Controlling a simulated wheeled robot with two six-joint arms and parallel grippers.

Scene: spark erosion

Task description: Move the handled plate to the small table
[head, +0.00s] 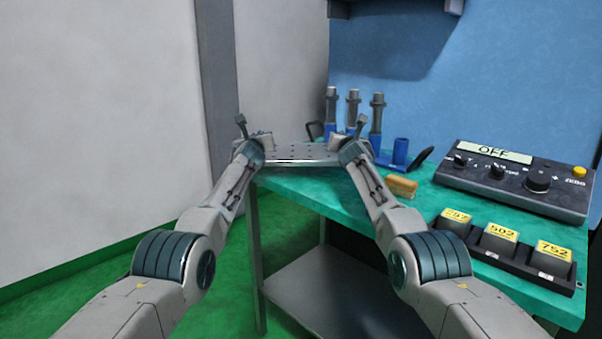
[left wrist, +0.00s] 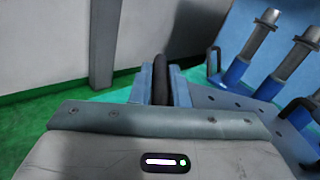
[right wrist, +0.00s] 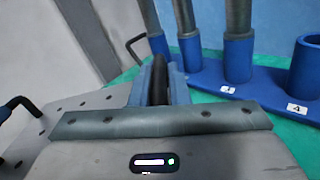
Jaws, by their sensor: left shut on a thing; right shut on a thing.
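The handled plate (head: 300,152) is a grey plate with small holes, level at the far left end of the teal bench. It also shows in the left wrist view (left wrist: 232,104) and the right wrist view (right wrist: 75,118). My left gripper (head: 245,138) is shut on a dark handle (left wrist: 160,80) at its left side. My right gripper (head: 352,136) is shut on a dark handle (right wrist: 158,72) at its right side. Whether the plate touches the bench top, I cannot tell. I cannot make out a separate small table.
The teal bench (head: 325,184) carries a blue holder (head: 400,152) with several grey cylindrical tools, a brush (head: 401,187), a control box reading OFF (head: 515,180) and numbered blocks (head: 500,240). A grey lower shelf (head: 335,290) lies below. Green floor (head: 110,290) is clear at left.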

